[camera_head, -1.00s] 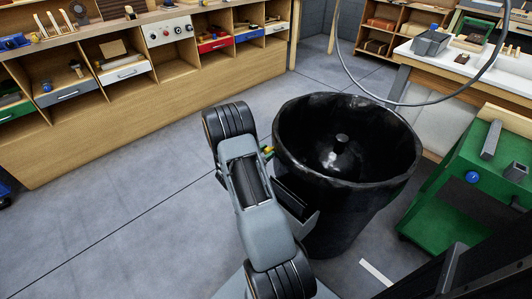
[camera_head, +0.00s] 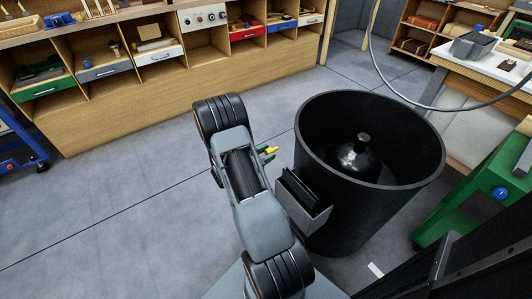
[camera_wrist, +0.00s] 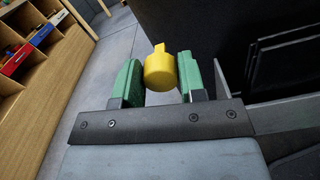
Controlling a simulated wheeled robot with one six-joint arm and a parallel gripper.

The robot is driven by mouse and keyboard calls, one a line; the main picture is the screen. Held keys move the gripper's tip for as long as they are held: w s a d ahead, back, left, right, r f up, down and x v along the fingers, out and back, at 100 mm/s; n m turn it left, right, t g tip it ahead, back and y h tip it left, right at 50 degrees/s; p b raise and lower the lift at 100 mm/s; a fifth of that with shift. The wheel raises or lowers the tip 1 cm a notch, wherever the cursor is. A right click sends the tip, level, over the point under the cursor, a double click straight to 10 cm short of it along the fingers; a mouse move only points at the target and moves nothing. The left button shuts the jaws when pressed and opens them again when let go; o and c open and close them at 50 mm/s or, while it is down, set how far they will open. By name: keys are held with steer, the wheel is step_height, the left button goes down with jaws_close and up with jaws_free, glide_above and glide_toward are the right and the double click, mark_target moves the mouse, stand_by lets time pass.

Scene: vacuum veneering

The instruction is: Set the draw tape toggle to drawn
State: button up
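A yellow toggle (camera_wrist: 159,68), a round knob with a small tab on top, sits between the two green pads of my gripper (camera_wrist: 161,80) in the wrist view. The pads appear to touch it on both sides. In the head view the yellow toggle (camera_head: 270,150) shows small beside my wrist, apart from the wall of the black bin (camera_head: 392,204) to its right. No tape between toggle and bin can be made out. Inside the bin a black bag (camera_head: 357,160) is gathered below the rim, with a knob-like neck on top.
A grey holder (camera_head: 305,208) with dark flat pieces hangs on the bin's near-left side. A green stand (camera_head: 455,215) is to the right. Wooden shelves with drawers (camera_head: 200,85) line the back.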

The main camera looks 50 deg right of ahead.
steer(key=shift+o, duration=0.5)
steer(key=shift+a, duration=0.1)
steer(key=p+v, duration=0.1)
steer(key=v, duration=1.2)
steer(key=shift+w+a, duration=0.15)
steer(key=shift+a, duration=0.15)
